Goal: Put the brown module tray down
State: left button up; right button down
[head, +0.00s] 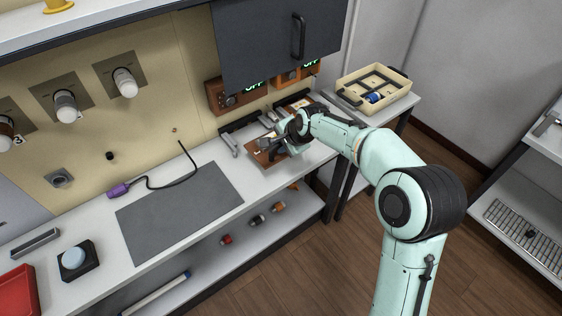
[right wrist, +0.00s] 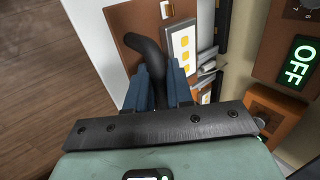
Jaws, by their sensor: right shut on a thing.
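The brown module tray (head: 259,157) is at the right part of the white counter, below the dark raised panel. My right gripper (head: 279,142) is over it and partly covers it. In the right wrist view, the blue fingers of my right gripper (right wrist: 159,88) are shut on the dark curved handle (right wrist: 147,50) of the brown tray (right wrist: 140,16). A white plate with several yellow squares (right wrist: 183,48) lies on the tray. I cannot tell whether the tray's underside touches the counter. My left gripper is not in view.
A grey mat (head: 180,210) covers the counter's middle, with a purple-ended cable (head: 120,190) behind it. Brown boxes with green OFF displays (head: 238,97) stand at the back. A cream crate (head: 372,90) holding a blue part is on the far right surface.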

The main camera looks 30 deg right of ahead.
aim_at(283, 158)
notch_tip(283, 158, down, 7)
jog(key=shift+b, duration=0.55)
jog(key=c, duration=1)
grip_release()
jog(key=p+v, duration=0.1)
jog(key=v, duration=1.1)
